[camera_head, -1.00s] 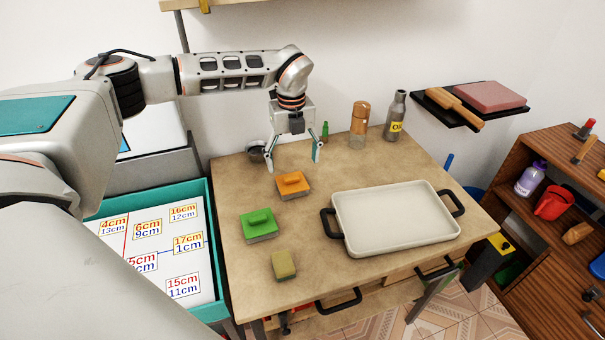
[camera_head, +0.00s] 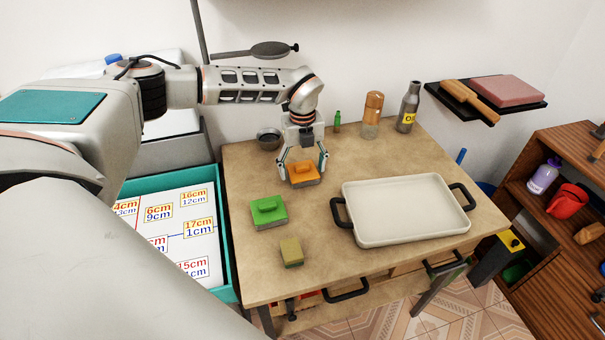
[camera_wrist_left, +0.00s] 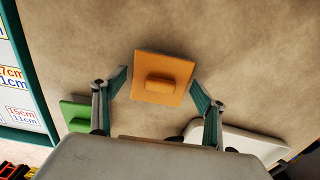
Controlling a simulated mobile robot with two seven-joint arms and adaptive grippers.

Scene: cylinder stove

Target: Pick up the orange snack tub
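The orange snack tub (camera_head: 304,172), a square orange block with a raised grip on its lid and a grey lower part, sits on the wooden table near its back left. My left gripper (camera_head: 302,176) is open right at the tub, pointing down, one finger on each side. In the left wrist view, the tub (camera_wrist_left: 162,78) shows between the two spread fingers of my left gripper (camera_wrist_left: 158,88). Gaps show between the tub and the fingers, so no grasp is visible. My right gripper is not in view.
A green tub (camera_head: 268,212) and a small olive block (camera_head: 291,252) sit in front of the orange tub. A white tray (camera_head: 408,238) with black handles lies to the right. A metal bowl (camera_head: 269,139), a green bottle (camera_head: 337,122) and taller bottles stand along the back.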

